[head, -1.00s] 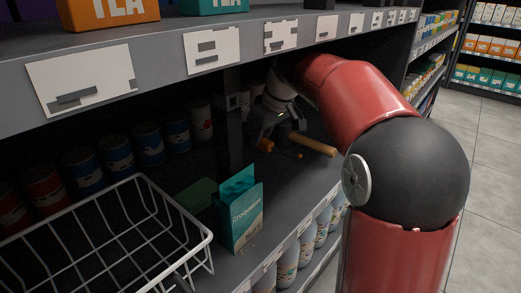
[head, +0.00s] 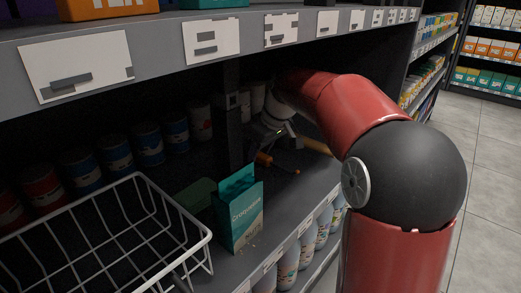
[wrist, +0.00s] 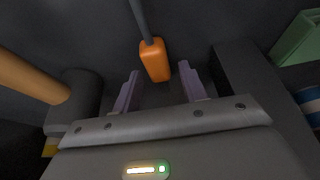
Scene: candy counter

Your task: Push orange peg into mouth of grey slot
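An orange peg-like piece (wrist: 155,60) with a thin dark rod running from its far end lies just beyond and between my fingertips in the wrist view. It also shows as a small orange shape (head: 263,159) on the dark shelf in the head view. My gripper (wrist: 160,69) is open, one finger on each side, with gaps between the fingers and the orange piece. In the head view my gripper (head: 272,140) is dim and partly hidden under the upper shelf. I cannot make out a grey slot mouth in either view.
A wooden rod (wrist: 28,76) meets a dark grey cylinder (wrist: 78,98) at left in the wrist view. A dark post (head: 228,125), a teal box (head: 241,212) and a wire basket (head: 205,240) stand left of my gripper. The upper shelf edge (head: 150,56) hangs overhead.

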